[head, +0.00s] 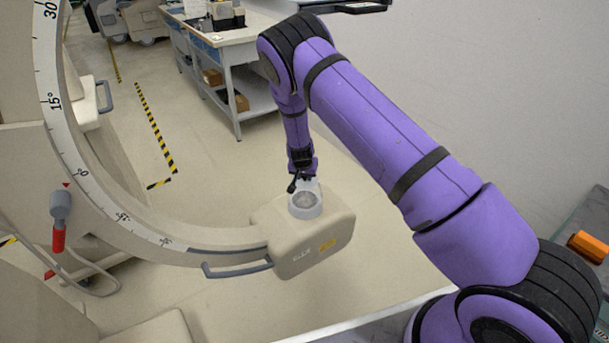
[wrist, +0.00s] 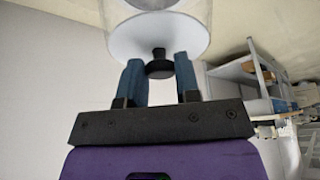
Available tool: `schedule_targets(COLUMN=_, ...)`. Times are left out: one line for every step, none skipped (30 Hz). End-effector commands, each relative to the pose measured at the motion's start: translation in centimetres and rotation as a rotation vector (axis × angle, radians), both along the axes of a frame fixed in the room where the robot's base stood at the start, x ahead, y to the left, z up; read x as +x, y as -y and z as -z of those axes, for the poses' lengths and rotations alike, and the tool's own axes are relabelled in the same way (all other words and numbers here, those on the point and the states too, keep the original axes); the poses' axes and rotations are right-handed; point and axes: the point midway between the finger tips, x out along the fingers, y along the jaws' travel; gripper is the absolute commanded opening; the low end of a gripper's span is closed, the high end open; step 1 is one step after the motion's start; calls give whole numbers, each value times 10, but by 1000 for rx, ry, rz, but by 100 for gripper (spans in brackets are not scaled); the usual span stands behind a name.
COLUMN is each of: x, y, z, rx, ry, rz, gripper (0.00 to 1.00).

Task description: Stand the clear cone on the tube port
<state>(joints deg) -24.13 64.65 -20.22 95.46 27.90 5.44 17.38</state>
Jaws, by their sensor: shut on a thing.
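The clear cone (wrist: 160,30) fills the top of the wrist view: a see-through wall, a pale end disc and a short black knob (wrist: 158,66). My gripper (wrist: 158,75) is shut on that knob with two blue fingers. In the head view my gripper (head: 299,182) is over the beige tube housing (head: 310,240). The cone (head: 312,187) shows there as a pale, see-through shape at a whitish ring (head: 305,211) on the housing's top, where the tube port is. I cannot tell whether cone and port touch; the port's opening is mostly hidden.
A large curved arm with an angle scale (head: 84,186) joins the housing from the left. A grey handle (head: 237,270) sticks out beside the housing. A workbench with shelves (head: 240,75) stands at the back. A red-tipped lever (head: 60,220) is at left. The floor behind is open.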

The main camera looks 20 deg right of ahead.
Motion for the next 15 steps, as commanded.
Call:
schedule_targets(x=0, y=0, z=1, rx=0, ry=0, rz=0, gripper=0)
schedule_targets(x=0, y=0, z=2, rx=0, ry=0, rz=0, gripper=0)
schedule_targets(x=0, y=0, z=2, rx=0, ry=0, rz=0, gripper=35)
schedule_targets(x=0, y=0, z=2, rx=0, ry=0, rz=0, gripper=42)
schedule_targets(x=0, y=0, z=2, rx=0, ry=0, rz=0, gripper=49)
schedule_targets(x=0, y=0, z=2, rx=0, ry=0, rz=0, gripper=56)
schedule_targets(x=0, y=0, z=2, rx=0, ry=0, rz=0, gripper=56)
schedule_targets(x=0, y=0, z=2, rx=0, ry=0, rz=0, gripper=56)
schedule_targets(x=0, y=0, z=2, rx=0, ry=0, rz=0, gripper=56)
schedule_targets(x=0, y=0, z=2, rx=0, ry=0, rz=0, gripper=56)
schedule_targets(x=0, y=0, z=2, rx=0, ry=0, rz=0, gripper=56)
schedule_targets(x=0, y=0, z=2, rx=0, ry=0, rz=0, gripper=56)
schedule_targets(x=0, y=0, z=2, rx=0, ry=0, rz=0, gripper=56)
schedule_targets(x=0, y=0, z=2, rx=0, ry=0, rz=0, gripper=56)
schedule_targets(x=0, y=0, z=0, rx=0, ry=0, rz=0, gripper=56)
